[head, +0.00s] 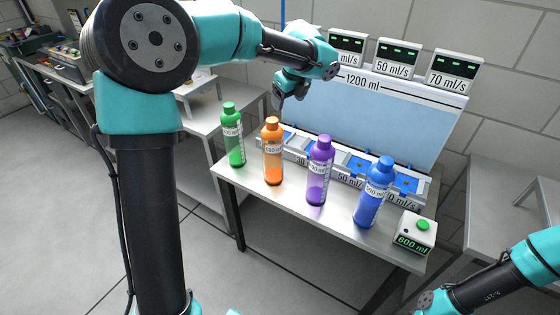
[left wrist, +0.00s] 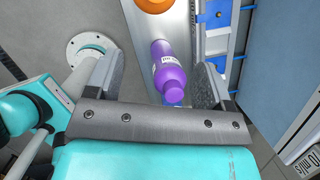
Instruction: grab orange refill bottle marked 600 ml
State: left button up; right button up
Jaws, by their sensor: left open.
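The orange bottle (head: 273,152) stands upright on the metal bench, second from the left in a row, with a white label. I cannot read its marking clearly. My left gripper (head: 285,98) is above and behind it, apart from it. In the left wrist view the gripper (left wrist: 160,65) is open and empty. The orange bottle's top (left wrist: 154,4) is cut off at the upper edge there. The purple bottle (left wrist: 171,72) shows between the fingers, farther down. My right arm enters the head view at lower right, but its gripper fingers are not seen.
A green bottle (head: 232,135) stands left of the orange one; a purple bottle (head: 319,170) and a blue bottle (head: 373,192) stand to its right. A button box reading 600 ml (head: 412,236) sits at the right end. A 1200 ml tank (head: 370,110) stands behind.

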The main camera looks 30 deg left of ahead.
aim_at(273, 120)
pick_arm(q)
jog(key=shift+m+y, duration=0.5)
jog(key=shift+m, duration=0.2)
jog(key=r, duration=0.2)
jog(key=a+r, duration=0.1)
jog(key=r, duration=0.1)
jog(key=shift+s+a+r, duration=0.1)
jog(key=shift+r, duration=0.2)
jog(key=x, duration=1.2)
jog(key=shift+f, duration=0.15)
jog(key=shift+x, duration=2.65)
jog(key=shift+s, duration=0.1)
